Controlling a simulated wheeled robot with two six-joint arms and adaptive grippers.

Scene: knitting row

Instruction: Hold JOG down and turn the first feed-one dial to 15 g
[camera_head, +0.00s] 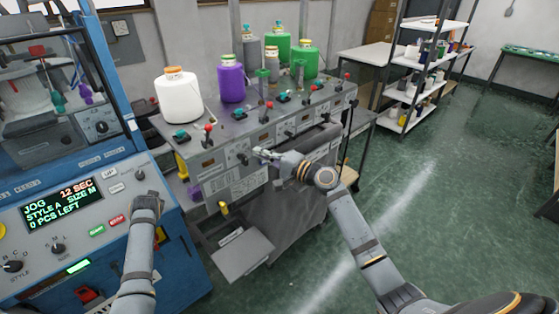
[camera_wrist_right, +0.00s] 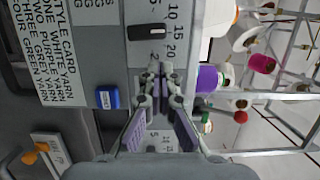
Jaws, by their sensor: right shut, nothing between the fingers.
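The feed dial (camera_wrist_right: 147,32) is a black bar knob in the right wrist view, its bar in line with the 15 mark. My right gripper (camera_wrist_right: 155,72) is shut and empty, its tips a little below that dial in the picture, apart from it. In the head view the right gripper (camera_head: 262,153) is at the grey feed unit's front panel (camera_head: 215,172). My left gripper (camera_head: 146,198) is at the right of the blue machine's panel; its fingers and any JOG button under them are hard to make out. The display (camera_head: 63,203) reads JOG, 12 SEC, 0 PCS LEFT.
White (camera_head: 179,98), purple (camera_head: 231,84) and green yarn cones stand on the feed unit. Red-knobbed levers line its top. A blue block (camera_wrist_right: 108,97) and a style card (camera_wrist_right: 68,50) are near the right gripper.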

